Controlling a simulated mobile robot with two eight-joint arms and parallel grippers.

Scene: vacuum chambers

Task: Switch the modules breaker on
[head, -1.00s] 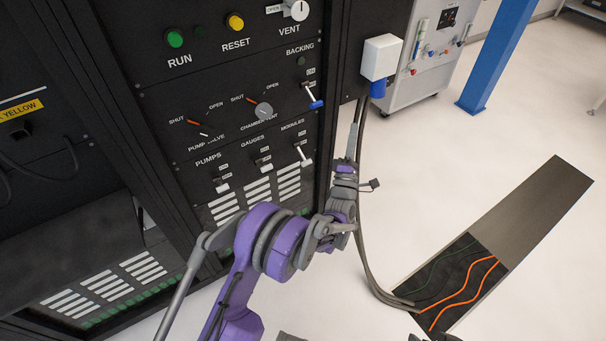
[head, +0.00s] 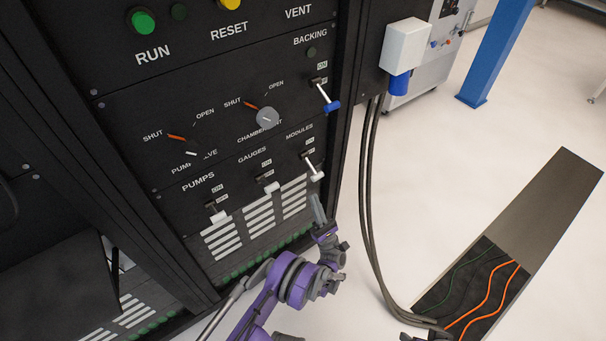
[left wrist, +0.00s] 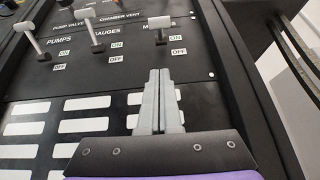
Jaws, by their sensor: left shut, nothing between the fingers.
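The modules breaker (head: 312,166) is a small lever with a white handle on the black panel, under the MODULES label. In the head view its handle end points down, past the OFF label. In the left wrist view its white handle (left wrist: 160,22) is at the top, ahead of the fingertips. My left gripper (head: 316,207) is shut and empty, just below the lever and apart from it. Its closed fingers (left wrist: 159,78) point up toward the lever in the left wrist view.
The gauges breaker (head: 269,186) and pumps breaker (head: 217,215) are similar levers to the left. The backing lever (head: 326,97) with a blue handle is above. Dark cables (head: 368,220) hang right of the cabinet, running to a floor trench (head: 470,285).

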